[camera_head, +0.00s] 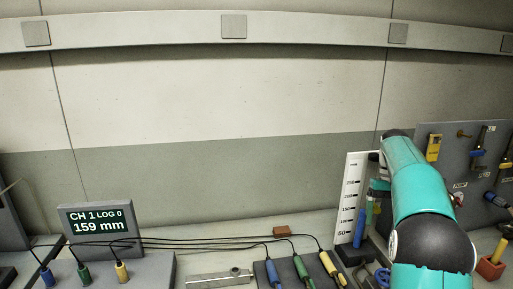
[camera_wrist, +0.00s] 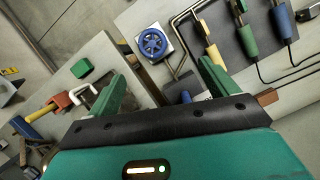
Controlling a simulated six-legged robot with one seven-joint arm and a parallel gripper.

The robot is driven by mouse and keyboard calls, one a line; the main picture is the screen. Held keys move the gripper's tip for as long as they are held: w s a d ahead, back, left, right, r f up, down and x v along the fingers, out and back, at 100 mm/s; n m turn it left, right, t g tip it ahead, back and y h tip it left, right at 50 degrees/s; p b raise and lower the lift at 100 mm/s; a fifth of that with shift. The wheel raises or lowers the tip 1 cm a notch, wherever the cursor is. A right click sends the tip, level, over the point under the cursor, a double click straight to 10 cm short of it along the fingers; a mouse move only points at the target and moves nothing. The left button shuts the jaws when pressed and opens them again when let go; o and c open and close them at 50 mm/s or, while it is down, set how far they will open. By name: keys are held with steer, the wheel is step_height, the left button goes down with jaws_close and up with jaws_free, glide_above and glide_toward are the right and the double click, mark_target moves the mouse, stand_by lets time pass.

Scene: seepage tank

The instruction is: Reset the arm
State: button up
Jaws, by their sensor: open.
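My gripper (camera_wrist: 165,80) is in the wrist view with its two green fingers spread wide apart. Nothing is held between them; the bench top and a dark block show in the gap. In the head view my teal arm reaches up and forward on the right, in front of the tool board, and bends down beside a white scale (camera_head: 352,195). The gripper itself is mostly hidden there behind the arm.
Blue, green and yellow probes with black cables lie on a dark block (camera_head: 262,274). A tool board (camera_head: 460,150) stands right. The wrist view shows a blue handwheel (camera_wrist: 153,42) and a yellow-handled red tool (camera_wrist: 45,109).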

steer(key=s+a+r+n+t+h, duration=0.1)
steer(key=s+a+r+t, duration=0.25)
steer(key=s+a, duration=0.4)
steer(key=s+a+r+t, duration=0.2)
steer(key=s+a+r, duration=0.2)
steer(key=s+a, duration=0.3)
steer(key=s+a+f+t, duration=0.2)
steer(key=s+a+f, duration=0.2)
steer(key=s, duration=0.3)
steer(key=s+a+f+n+t, duration=0.1)
steer(key=s+a+f, duration=0.3)
steer(key=s, duration=0.3)
steer(key=shift+s+a+t, duration=0.3)
steer(key=shift+a+t, duration=0.05)
steer(key=shift+a, duration=0.2)
